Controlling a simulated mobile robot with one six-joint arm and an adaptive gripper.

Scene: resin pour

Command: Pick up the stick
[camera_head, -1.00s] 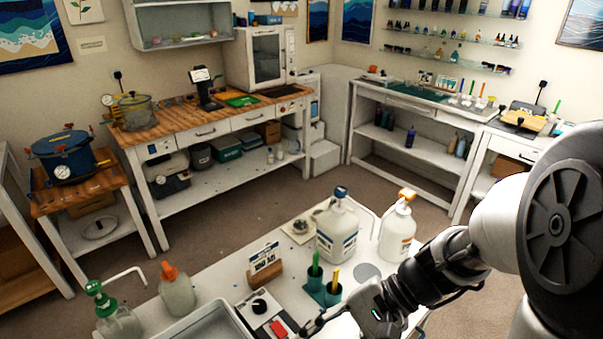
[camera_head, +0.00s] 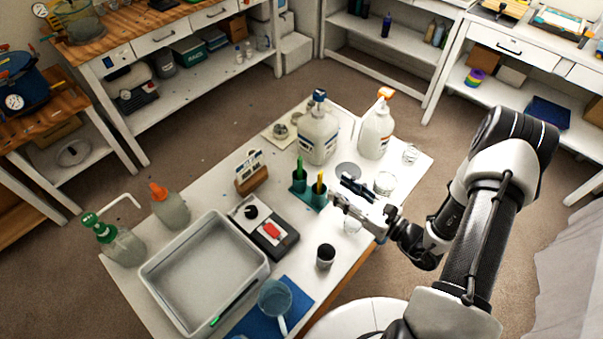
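Several stick-like things show on the white table. A green stick (camera_head: 300,166) and a yellow stick (camera_head: 320,183) stand upright in teal cups (camera_head: 313,200) near the middle. Another thin green stick (camera_head: 222,307) lies at the near right rim of the grey tray (camera_head: 150,271). I cannot tell which one the task means. My gripper (camera_head: 347,193) is over the right part of the table, just right of the teal cups and apart from the sticks. It holds no stick that I can see. Its fingers are too small and dark to judge their opening.
Large white jugs (camera_head: 318,138) stand behind the cups. A scale with a red button (camera_head: 271,233), a dark cup (camera_head: 325,256), a blue-tinted measuring cup (camera_head: 275,298) and clear cups (camera_head: 385,183) stand nearby. Bottles (camera_head: 170,208) are at the left.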

